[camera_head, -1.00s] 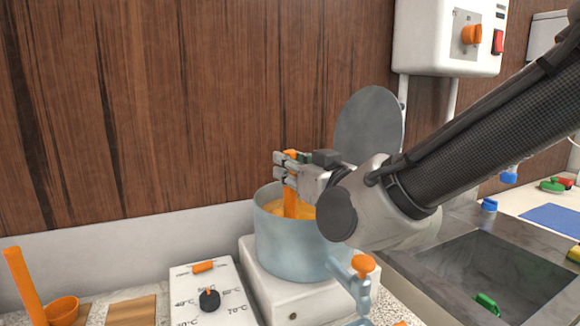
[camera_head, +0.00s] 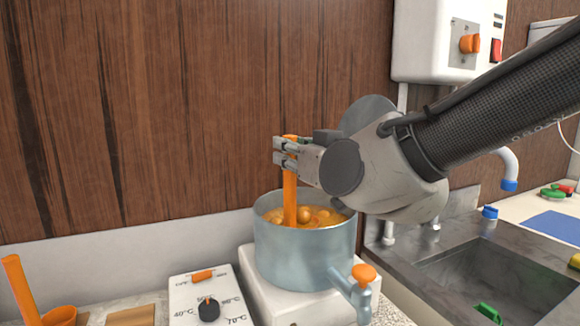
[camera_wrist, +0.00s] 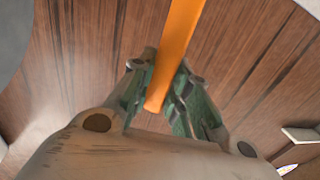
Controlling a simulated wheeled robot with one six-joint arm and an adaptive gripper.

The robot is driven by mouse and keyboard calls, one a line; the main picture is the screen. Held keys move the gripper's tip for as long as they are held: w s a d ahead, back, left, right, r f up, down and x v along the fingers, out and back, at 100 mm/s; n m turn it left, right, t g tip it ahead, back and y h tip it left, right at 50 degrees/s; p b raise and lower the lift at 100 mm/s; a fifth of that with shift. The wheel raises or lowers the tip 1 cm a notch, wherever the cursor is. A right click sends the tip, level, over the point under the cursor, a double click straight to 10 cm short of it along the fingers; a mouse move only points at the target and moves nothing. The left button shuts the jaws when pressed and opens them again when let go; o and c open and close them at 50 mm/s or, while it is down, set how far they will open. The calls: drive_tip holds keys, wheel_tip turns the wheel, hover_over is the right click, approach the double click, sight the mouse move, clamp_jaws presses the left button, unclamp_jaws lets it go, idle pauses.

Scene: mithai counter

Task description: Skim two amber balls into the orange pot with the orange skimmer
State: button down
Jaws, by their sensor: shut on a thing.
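My gripper (camera_head: 287,152) is shut on the upright handle of the orange skimmer (camera_head: 289,196), above the large grey-blue pot (camera_head: 305,252). The handle also shows between my fingers in the wrist view (camera_wrist: 176,52). The skimmer's lower end is inside the pot and hidden by the rim and the contents. Amber balls (camera_head: 304,214) show in the orange liquid near the handle; I cannot tell whether one lies on the skimmer. A small orange pot (camera_head: 60,316) stands at the lower left, partly cut off, with an orange upright handle (camera_head: 22,290) beside it.
The pot stands on a white burner block (camera_head: 292,304) with a dial panel (camera_head: 207,300) to its left. A grey sink (camera_head: 490,280) lies right. A round grey disc (camera_head: 366,112) stands behind my wrist.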

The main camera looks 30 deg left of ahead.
sight(290, 136)
drive_tip(key=shift+r, duration=2.8)
drive_tip(key=shift+r, duration=2)
